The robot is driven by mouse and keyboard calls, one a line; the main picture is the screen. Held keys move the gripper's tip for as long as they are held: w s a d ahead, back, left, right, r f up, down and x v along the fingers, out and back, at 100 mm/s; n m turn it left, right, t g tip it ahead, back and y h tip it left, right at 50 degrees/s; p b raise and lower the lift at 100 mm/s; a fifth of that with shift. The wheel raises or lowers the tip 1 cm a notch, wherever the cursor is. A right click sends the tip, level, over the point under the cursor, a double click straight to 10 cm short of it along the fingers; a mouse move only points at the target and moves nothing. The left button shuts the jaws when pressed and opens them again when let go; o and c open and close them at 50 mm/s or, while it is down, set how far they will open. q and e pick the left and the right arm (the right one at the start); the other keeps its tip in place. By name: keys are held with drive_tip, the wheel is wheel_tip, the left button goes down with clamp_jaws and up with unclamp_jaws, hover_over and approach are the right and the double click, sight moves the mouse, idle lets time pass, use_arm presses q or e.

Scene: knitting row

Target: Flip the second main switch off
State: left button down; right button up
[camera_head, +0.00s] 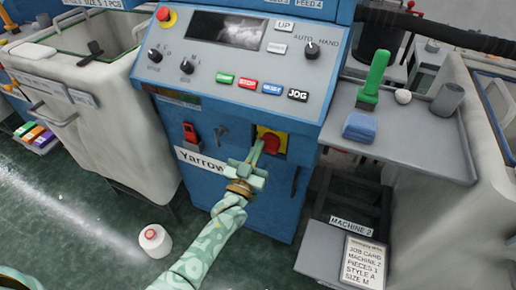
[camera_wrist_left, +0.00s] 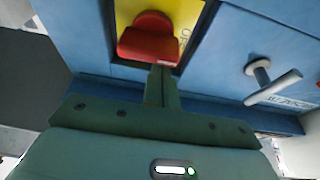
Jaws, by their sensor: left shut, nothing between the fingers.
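The main switch (camera_head: 270,142) is a red rotary handle on a yellow plate, low on the front of the blue machine (camera_head: 238,62). In the left wrist view its red handle (camera_wrist_left: 150,40) stands out from the yellow plate at the top middle. My left gripper (camera_head: 256,150) is shut and empty, with its fingertips at the red handle. In the left wrist view the shut fingers (camera_wrist_left: 162,84) reach up to the handle's lower edge; I cannot tell whether they touch it. The fingers partly hide the switch in the head view. My right gripper is not in view.
A grey T-handle (camera_head: 221,134) sits left of the switch, and a red lever unit (camera_head: 190,133) further left. The control panel (camera_head: 240,85) with buttons is above. A grey side shelf (camera_head: 420,135) stands right, a cream bin (camera_head: 90,120) left. A white cone (camera_head: 155,240) stands on the floor.

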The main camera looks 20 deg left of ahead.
use_arm(q)
drive_tip(key=shift+n, duration=0.5)
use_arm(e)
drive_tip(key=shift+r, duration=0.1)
